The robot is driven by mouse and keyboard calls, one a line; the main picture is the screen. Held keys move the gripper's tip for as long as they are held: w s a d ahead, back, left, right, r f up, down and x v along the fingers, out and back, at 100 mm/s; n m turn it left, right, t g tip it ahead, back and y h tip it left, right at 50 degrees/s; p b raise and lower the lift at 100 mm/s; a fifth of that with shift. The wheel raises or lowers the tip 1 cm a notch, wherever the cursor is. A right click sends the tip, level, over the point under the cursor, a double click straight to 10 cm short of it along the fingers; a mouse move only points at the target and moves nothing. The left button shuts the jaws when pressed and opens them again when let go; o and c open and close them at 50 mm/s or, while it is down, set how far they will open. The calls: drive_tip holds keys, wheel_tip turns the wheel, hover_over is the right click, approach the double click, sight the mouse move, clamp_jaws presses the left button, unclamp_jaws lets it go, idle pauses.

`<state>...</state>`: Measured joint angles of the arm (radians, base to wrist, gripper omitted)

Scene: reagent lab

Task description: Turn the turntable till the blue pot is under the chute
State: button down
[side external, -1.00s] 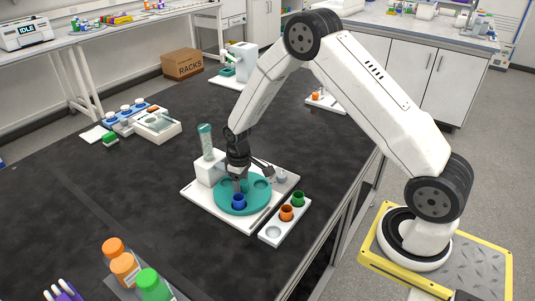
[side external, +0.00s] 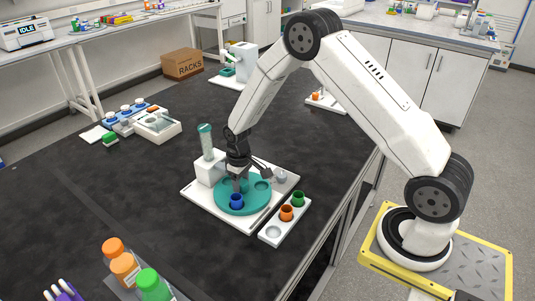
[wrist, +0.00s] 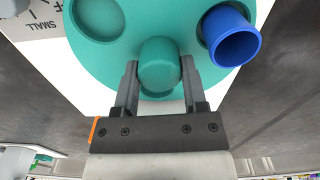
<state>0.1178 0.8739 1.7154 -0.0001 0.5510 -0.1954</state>
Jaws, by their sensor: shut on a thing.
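The teal turntable (side external: 249,208) sits on a white base plate (side external: 200,203). The blue pot (side external: 237,201) stands in a well near its front edge; in the wrist view the blue pot (wrist: 232,38) is at the upper right. My gripper (side external: 240,186) is over the turntable. In the wrist view my gripper (wrist: 158,80) is shut on a teal knob (wrist: 158,63) rising from the turntable. A white dispenser block (side external: 209,173) with a clear teal-capped tube (side external: 206,143) stands behind left. My wrist partly covers this area, and I cannot clearly make out the chute.
A white rack (side external: 272,233) with an orange pot (side external: 286,213) and a green pot (side external: 298,198) is at the right of the base plate. Orange and green bottles (side external: 124,267) stand at the front left. The dark bench between is mostly clear.

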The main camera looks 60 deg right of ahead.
drive_tip(key=shift+m, duration=2.8)
drive_tip(key=shift+d+m, duration=0.1)
drive_tip(key=shift+m, duration=2.8)
drive_tip(key=shift+s+m, duration=0.1)
drive_tip(key=shift+m, duration=5.6)
drive_tip(key=shift+r, duration=0.1)
drive_tip(key=shift+c, duration=2.1)
unclamp_jaws()
drive_tip(key=shift+s, duration=0.1)
